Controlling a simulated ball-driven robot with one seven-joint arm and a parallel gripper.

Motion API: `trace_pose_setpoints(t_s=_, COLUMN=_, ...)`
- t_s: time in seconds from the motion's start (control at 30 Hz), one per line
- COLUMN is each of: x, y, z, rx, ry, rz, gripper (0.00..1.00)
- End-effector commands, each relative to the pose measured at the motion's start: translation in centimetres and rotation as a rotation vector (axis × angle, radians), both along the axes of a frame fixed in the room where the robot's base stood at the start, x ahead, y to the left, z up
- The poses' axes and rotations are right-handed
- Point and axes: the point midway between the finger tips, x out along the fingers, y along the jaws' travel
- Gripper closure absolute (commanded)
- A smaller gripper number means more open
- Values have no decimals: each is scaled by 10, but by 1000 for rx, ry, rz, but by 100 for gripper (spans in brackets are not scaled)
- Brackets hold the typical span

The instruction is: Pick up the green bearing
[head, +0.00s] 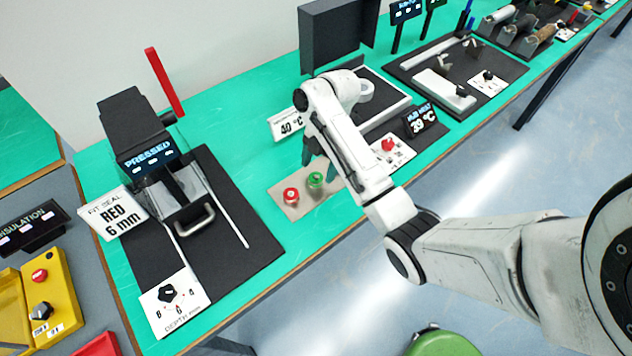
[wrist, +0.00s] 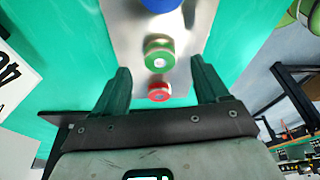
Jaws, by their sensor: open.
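The green bearing (head: 316,180) is a short ring with a pale centre, standing on a metal plate (head: 285,205) on the green bench. The wrist view shows the green bearing (wrist: 159,56) just beyond and between my fingertips, apart from both. A red bearing (head: 291,195) stands beside it on the plate and shows nearer my palm in the wrist view (wrist: 159,92). A blue piece (wrist: 160,4) is cut off at the top of the wrist view. My gripper (wrist: 158,78) is open and empty above the plate. In the head view my arm partly covers the plate's right side.
A press (head: 140,135) with a front handle stands to the left on a black mat (head: 235,185). Bare green bench lies left of the plate.

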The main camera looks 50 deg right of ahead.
Motion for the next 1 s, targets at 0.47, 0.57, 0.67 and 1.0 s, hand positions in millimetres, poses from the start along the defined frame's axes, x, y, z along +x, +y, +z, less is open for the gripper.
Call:
trace_pose_setpoints(t_s=0.47, x=0, y=8, z=-28, rx=0, ry=2, rz=1, gripper=30)
trace_pose_setpoints(t_s=0.57, x=1, y=8, z=-28, rx=0, ry=2, rz=1, gripper=40)
trace_pose_setpoints(t_s=0.67, x=1, y=8, z=-28, rx=0, ry=2, rz=1, gripper=49)
trace_pose_setpoints(t_s=1.0, x=1, y=8, z=-28, rx=0, ry=2, rz=1, gripper=82)
